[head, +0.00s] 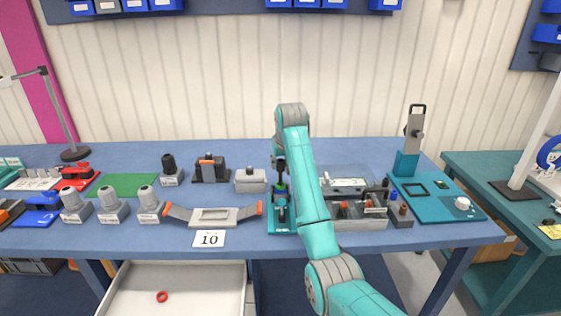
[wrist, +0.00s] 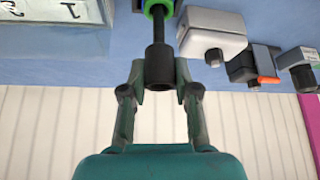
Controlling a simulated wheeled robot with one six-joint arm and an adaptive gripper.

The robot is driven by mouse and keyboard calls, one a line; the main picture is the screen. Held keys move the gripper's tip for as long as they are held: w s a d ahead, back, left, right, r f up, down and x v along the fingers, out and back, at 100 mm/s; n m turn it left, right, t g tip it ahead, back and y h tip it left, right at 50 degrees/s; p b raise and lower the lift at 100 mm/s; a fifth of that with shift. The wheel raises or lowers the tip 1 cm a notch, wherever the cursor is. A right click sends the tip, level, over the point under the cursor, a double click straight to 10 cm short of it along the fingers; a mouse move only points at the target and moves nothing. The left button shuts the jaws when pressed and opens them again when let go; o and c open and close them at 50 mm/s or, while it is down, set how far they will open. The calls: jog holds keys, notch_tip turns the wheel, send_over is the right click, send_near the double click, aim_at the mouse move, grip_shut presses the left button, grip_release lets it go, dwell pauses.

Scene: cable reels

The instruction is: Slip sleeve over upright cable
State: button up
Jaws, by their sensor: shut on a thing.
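My gripper (wrist: 159,76) is shut on a black sleeve (wrist: 158,62), one finger on each side of it. A thin black upright cable (wrist: 158,32) runs in line with the sleeve to a bright green collar (wrist: 158,8). The sleeve meets the cable's end in the wrist view, but I cannot tell how far it is around it. In the head view the green collar (head: 281,188) is above a teal stand (head: 283,220), just left of my arm. My arm partly hides the gripper and sleeve there.
A grey box (head: 250,181) stands left of the cable, and a grey part with orange ends (head: 213,216) lies at the front left. A grey tray of small parts (head: 358,222) is close on the right. A teal board (head: 470,212) with an upright tool lies farther right.

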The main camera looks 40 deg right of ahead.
jog(key=o, duration=0.9)
jog(key=shift+c, duration=0.2)
jog(key=shift+r, duration=0.1)
jog(key=v, duration=0.7)
jog(key=shift+s+r, duration=0.1)
